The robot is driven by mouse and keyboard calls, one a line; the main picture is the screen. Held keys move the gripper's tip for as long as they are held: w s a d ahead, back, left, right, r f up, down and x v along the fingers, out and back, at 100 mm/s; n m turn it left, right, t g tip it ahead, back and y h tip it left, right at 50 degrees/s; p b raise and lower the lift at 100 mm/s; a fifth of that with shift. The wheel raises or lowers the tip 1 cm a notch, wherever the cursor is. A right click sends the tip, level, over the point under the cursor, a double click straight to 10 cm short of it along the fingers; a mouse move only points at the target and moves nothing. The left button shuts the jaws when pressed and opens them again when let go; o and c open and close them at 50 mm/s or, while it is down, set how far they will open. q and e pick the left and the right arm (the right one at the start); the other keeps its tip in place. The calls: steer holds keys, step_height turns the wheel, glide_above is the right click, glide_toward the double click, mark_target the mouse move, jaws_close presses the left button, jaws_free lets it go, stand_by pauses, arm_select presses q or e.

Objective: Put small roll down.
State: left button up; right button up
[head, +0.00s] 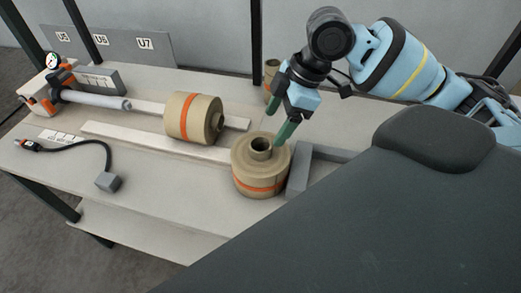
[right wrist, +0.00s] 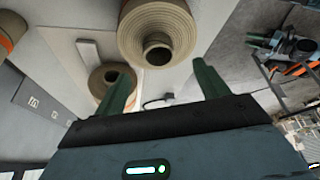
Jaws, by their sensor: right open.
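Three kraft rolls show in the head view, and I cannot tell for sure which is the small one. One roll with an orange band (head: 246,181) stands upright at the front, its core facing up. A second roll (head: 180,118) lies on its side behind and left of it. A third roll (head: 272,66) is at the back, partly hidden by my right arm. My right gripper (head: 280,117) is open and empty, its green fingers pointing down just above and behind the upright roll. In the right wrist view, a roll (right wrist: 181,28) shows beyond the open fingers. My left gripper is out of view.
The rolls are on a pale bench (head: 150,160). A grey shaft (head: 95,100) lies at the left by an orange and white fixture (head: 40,97). A black hose with a grey block (head: 109,182) lies at the front left. A grey angled stop (head: 299,172) is right of the upright roll.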

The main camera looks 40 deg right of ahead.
mark_target(262, 144)
steer(key=shift+x, duration=3.75)
steer(key=shift+w, duration=0.1)
steer(key=shift+c, duration=0.2)
steer(key=shift+r, duration=0.15)
jaws_close()
